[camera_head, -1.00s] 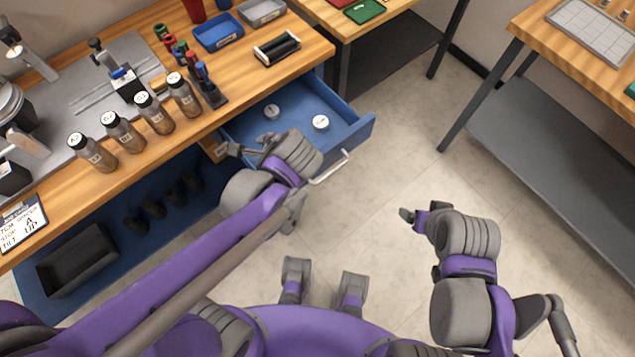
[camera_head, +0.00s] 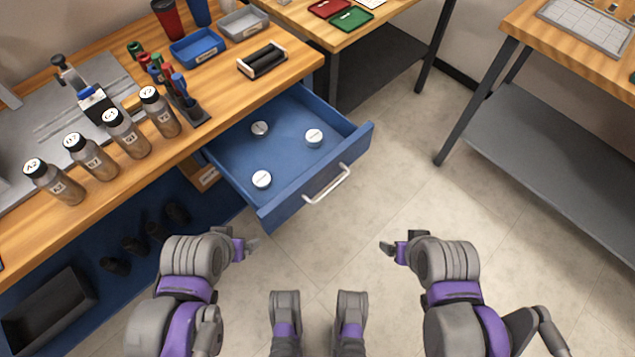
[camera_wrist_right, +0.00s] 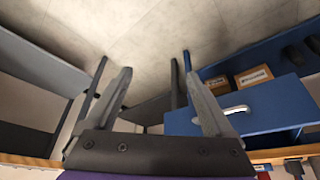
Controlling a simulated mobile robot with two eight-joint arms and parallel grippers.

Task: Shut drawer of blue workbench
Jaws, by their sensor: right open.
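The blue drawer (camera_head: 282,158) of the workbench (camera_head: 170,150) stands pulled out, with a silver bar handle (camera_head: 328,184) on its front. Three round white-topped pieces lie inside it. The drawer front (camera_wrist_right: 262,104) and handle (camera_wrist_right: 236,110) also show in the right wrist view, at the right. My left gripper (camera_head: 250,246) is in front of the drawer's near-left corner, apart from it; its finger opening is unclear. My right gripper (camera_head: 388,246) is open and empty, right of and below the handle, apart from it. Its spread fingers (camera_wrist_right: 155,75) show in the wrist view.
Several labelled bottles (camera_head: 125,133), a blue tray (camera_head: 196,48) and a black roller (camera_head: 262,58) are on the benchtop. A black bin (camera_head: 48,310) sits on the lower shelf. Another table with a grey shelf (camera_head: 560,150) stands at right. The floor (camera_head: 400,190) before the drawer is clear.

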